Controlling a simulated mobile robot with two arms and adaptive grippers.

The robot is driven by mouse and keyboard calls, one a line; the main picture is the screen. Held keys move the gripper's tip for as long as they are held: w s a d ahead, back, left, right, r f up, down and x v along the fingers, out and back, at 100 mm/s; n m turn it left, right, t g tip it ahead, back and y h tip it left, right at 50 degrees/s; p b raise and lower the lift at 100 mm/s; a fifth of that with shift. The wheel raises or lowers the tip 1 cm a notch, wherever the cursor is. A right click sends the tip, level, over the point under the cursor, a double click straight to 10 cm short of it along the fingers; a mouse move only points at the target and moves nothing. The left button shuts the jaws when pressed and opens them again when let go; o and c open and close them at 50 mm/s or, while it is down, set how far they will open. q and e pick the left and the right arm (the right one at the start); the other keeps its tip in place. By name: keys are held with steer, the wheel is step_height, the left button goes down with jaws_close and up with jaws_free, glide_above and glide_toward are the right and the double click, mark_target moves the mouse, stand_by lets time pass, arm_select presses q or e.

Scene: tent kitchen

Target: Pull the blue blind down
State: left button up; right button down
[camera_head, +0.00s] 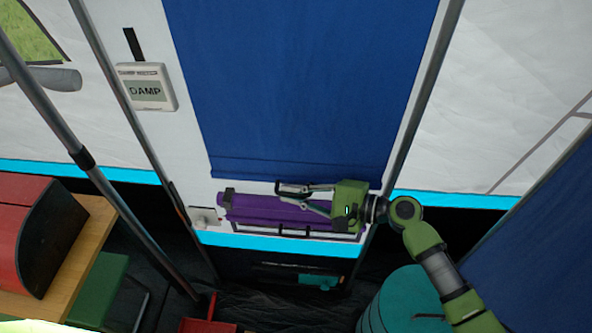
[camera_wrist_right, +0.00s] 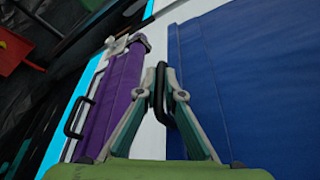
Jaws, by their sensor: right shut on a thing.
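The blue blind (camera_head: 300,80) hangs down the white panel between two grey poles, its lower hem just above a purple blind (camera_head: 270,212). It also fills the right of the right wrist view (camera_wrist_right: 245,75). My right gripper (camera_head: 284,192) reaches in from the right at the hem. In the right wrist view its fingertips (camera_wrist_right: 163,84) are shut on a black handle (camera_wrist_right: 160,98) beside the blue blind's edge. Part of the handle is hidden by the fingers. My left gripper is not in view.
The purple blind has its own black handle (camera_wrist_right: 78,116). A damp meter (camera_head: 147,88) is on the panel at left. A wooden table with a red box (camera_head: 35,225) stands at lower left, near a slanting grey pole (camera_head: 120,190). A teal drum (camera_head: 405,300) stands at lower right.

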steer(key=shift+s+f, duration=0.1)
steer(key=shift+f, duration=0.3)
steer(key=c, duration=2.4)
jaws_free()
steer(key=shift+c, duration=0.2)
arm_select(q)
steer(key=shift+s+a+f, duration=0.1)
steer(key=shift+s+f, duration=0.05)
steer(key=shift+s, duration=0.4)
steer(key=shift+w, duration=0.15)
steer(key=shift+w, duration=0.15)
arm_select(e)
steer(key=v, duration=1.2)
